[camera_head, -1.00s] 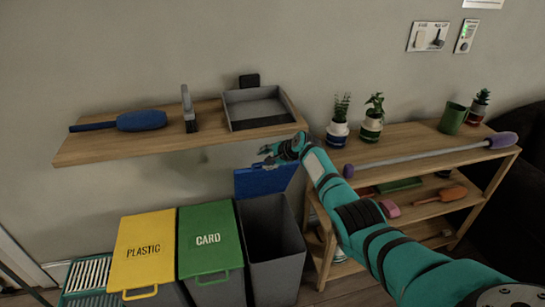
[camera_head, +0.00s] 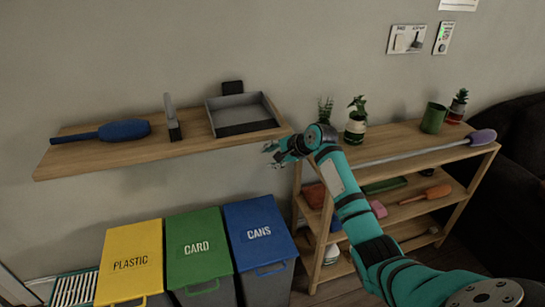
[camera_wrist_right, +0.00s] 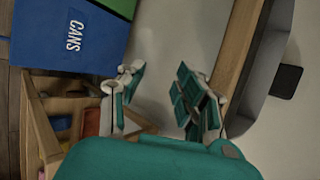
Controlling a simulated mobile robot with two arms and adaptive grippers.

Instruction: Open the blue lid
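The blue lid (camera_head: 259,231) marked CANS lies flat and shut on its grey bin (camera_head: 268,284), at the right end of the bin row. It also shows at the upper left of the right wrist view (camera_wrist_right: 60,48). My right gripper (camera_head: 276,153) is above and behind the blue lid, near the wall and the wall shelf's right end, apart from the lid. In the right wrist view its fingers (camera_wrist_right: 160,75) are spread with nothing between them. My left gripper is not in view.
A yellow PLASTIC lid (camera_head: 131,262) and a green CARD lid (camera_head: 197,247) are beside the blue one. The wall shelf (camera_head: 100,156) holds a grey tray (camera_head: 242,115). A plant rack (camera_head: 385,150) stands close on the right.

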